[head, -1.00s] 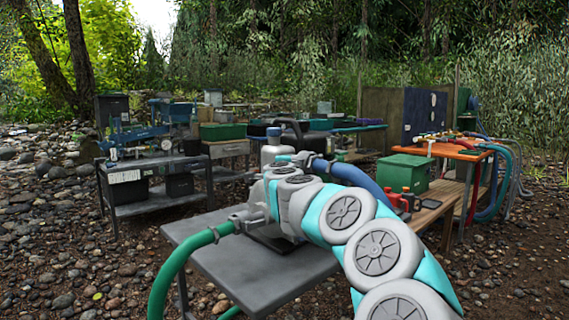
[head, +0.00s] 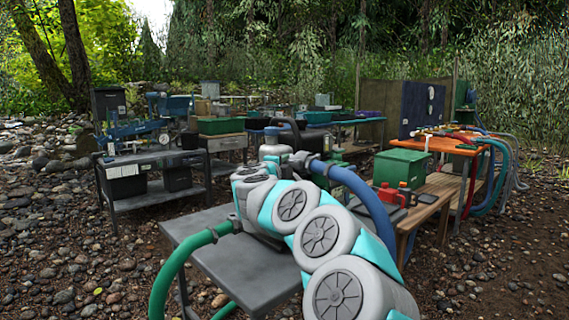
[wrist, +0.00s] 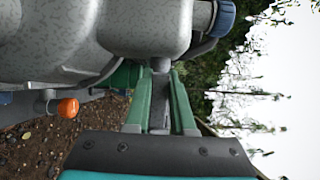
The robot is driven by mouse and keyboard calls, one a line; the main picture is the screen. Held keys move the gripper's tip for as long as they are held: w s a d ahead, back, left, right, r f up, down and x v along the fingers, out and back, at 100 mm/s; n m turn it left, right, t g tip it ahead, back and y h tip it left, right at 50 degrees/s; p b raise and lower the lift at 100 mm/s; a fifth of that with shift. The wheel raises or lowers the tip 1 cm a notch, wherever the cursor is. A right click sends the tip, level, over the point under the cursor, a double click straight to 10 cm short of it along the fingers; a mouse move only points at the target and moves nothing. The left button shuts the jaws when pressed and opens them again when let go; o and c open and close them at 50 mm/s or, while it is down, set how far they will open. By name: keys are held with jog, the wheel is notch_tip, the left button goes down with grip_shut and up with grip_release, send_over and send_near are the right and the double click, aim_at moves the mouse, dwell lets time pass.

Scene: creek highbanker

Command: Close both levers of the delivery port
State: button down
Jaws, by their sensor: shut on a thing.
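A grey pump (head: 272,150) stands on the grey table and is partly hidden behind my arm in the head view. Its mottled grey body (wrist: 110,25) fills the upper left of the wrist view. A blue hose (head: 358,188) joins its right side in the head view. In the wrist view my gripper (wrist: 161,82) has its two green fingers shut on a narrow grey lever (wrist: 159,96) close beside the pump body. My gripper is hidden behind my arm in the head view. I cannot make out the second lever of the delivery port.
A grey table (head: 270,278) carries the pump. A green hose (head: 172,268) hangs off its left side. A wooden bench (head: 432,190) with a green box (head: 402,168) and red items stands at the right. In the wrist view an orange knob (wrist: 68,107) sticks out below the pump body.

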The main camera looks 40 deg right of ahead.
jog(key=c, duration=0.8)
grip_release()
jog(key=shift+o, duration=0.2)
jog(key=v, duration=0.7)
jog(key=shift+s+a+b, duration=0.2)
jog(key=shift+a+b, duration=0.1)
jog(key=shift+b, duration=0.1)
